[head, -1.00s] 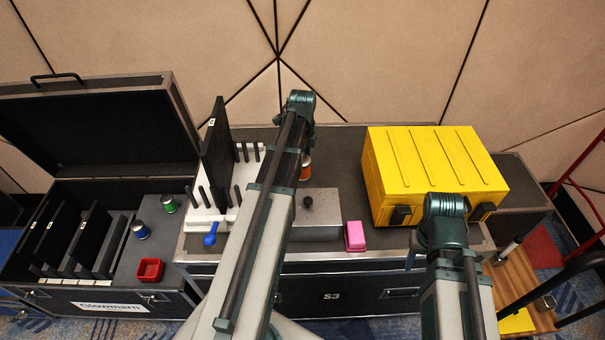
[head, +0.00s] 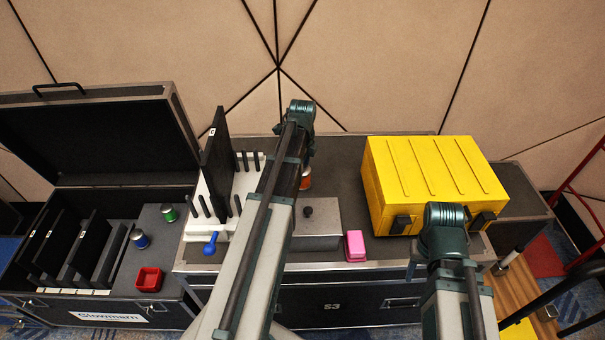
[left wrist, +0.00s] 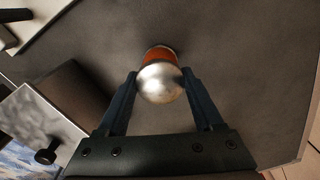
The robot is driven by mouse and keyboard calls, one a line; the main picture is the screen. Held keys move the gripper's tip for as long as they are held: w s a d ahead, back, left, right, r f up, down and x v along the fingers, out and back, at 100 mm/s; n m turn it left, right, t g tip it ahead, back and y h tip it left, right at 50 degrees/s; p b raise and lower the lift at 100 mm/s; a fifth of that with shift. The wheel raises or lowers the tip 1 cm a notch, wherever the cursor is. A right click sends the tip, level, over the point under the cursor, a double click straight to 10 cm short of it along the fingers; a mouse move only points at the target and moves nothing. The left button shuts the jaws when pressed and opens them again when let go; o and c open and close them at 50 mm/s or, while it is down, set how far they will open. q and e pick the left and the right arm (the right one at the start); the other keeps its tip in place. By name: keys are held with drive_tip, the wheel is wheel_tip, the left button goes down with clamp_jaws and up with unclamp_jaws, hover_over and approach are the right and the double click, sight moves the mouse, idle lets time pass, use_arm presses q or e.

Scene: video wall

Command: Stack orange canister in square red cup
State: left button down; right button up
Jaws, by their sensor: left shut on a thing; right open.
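The orange canister (head: 306,179) stands upright on the dark top of the middle case. In the left wrist view the canister (left wrist: 160,53) shows an orange side and a silver domed top. My left gripper (left wrist: 160,82) is shut on it, one finger on each side. In the head view my left arm hides most of that gripper. The square red cup (head: 148,279) sits in the open case at the left, open side up, and looks empty. My right gripper (head: 412,260) is mostly hidden by its arm at the front right; it is open, away from canister and cup.
Near the cup stand a blue can (head: 139,238) and a green can (head: 169,213). A white rack (head: 212,226) with a black panel, a grey box (head: 322,232), a pink block (head: 355,246) and a yellow case (head: 434,185) are on the middle case. Case top behind the canister is clear.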

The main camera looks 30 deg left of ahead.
use_arm(q)
wheel_tip(320, 180, up, 10)
drive_tip(key=p, duration=1)
drive_tip(key=shift+r, duration=0.1)
